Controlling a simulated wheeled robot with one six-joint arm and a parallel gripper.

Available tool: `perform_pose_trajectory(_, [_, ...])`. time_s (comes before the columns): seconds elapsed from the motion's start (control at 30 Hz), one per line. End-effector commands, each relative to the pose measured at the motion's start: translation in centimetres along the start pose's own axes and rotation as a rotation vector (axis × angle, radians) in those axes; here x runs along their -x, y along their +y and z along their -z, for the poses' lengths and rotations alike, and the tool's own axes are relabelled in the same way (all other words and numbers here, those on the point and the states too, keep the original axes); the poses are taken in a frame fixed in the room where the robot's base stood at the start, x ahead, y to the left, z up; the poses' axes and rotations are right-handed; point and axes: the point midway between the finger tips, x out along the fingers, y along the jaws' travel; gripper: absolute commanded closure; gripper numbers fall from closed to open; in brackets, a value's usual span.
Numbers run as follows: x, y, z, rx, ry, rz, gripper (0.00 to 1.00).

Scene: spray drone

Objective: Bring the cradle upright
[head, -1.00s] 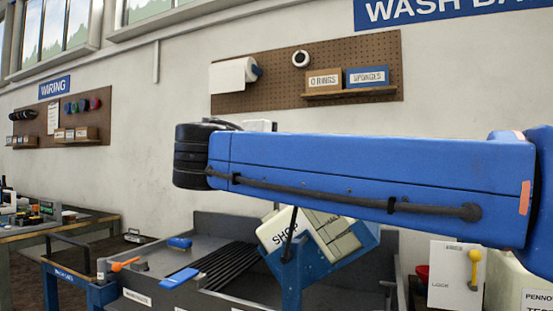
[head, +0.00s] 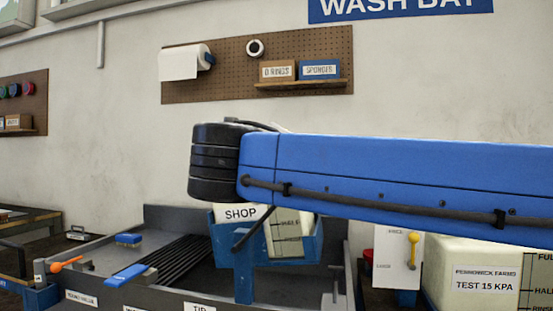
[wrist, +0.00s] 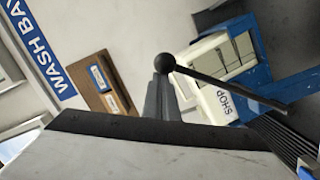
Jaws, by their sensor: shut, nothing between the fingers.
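The blue cradle (head: 311,244) holds a white tank (head: 286,236) marked SHOP on a blue post in the grey wash bay. In the head view the cradle looks close to level, its upper part hidden behind my arm. In the wrist view the cradle (wrist: 262,82) and tank (wrist: 217,100) are at the right. A black lever (wrist: 225,84) with a ball knob (wrist: 165,62) runs out from the cradle. My gripper (wrist: 161,90) is shut and empty, its fingertips right by the knob; I cannot tell whether they touch. The head view does not show the fingers.
A large white tank (head: 480,275) and a white panel with a yellow handle (head: 412,250) stand at the right. A pegboard (head: 205,85) hangs behind.

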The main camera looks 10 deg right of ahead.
Motion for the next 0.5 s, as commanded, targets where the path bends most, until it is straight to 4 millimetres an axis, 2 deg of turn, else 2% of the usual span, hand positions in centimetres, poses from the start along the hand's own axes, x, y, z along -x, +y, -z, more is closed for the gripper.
perform_pose_trajectory(0.2, [-0.3, -0.2, -2.2, -0.05, -0.003, 0.006, 1.0])
perform_pose_trajectory(0.5, [-0.6, -0.5, -3.9, -0.048, -0.002, 0.006, 1.0])
